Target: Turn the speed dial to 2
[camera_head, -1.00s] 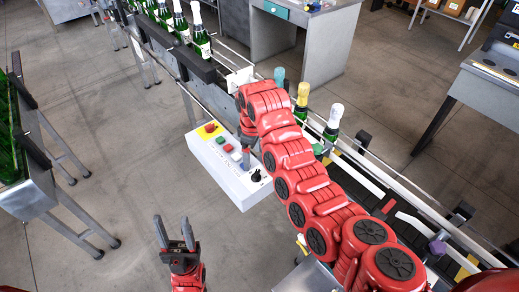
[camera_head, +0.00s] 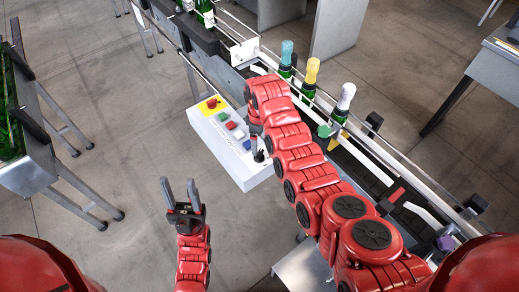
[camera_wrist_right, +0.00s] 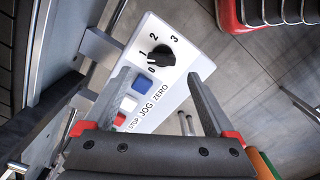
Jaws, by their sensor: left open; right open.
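The black speed dial (camera_wrist_right: 160,57) shows in the right wrist view on a white control box, with the numbers 0 to 3 around it. Its pointer end appears to face the 0 and 1 side; the exact mark is unclear. In the head view the dial (camera_head: 259,156) is at the box's near right end. My right gripper (camera_wrist_right: 158,76) is open and empty, its fingers apart on either side of the dial's near side, not visibly touching it. In the head view the red right arm partly hides this gripper. My left gripper (camera_head: 179,182) is open and empty over the floor.
The control box (camera_head: 217,146) also carries a red emergency button (camera_head: 212,102) and green, red, white and blue buttons. A conveyor with foil-topped bottles (camera_head: 312,73) runs behind it. A bottle rack (camera_head: 28,172) stands at the left. Open floor lies in front.

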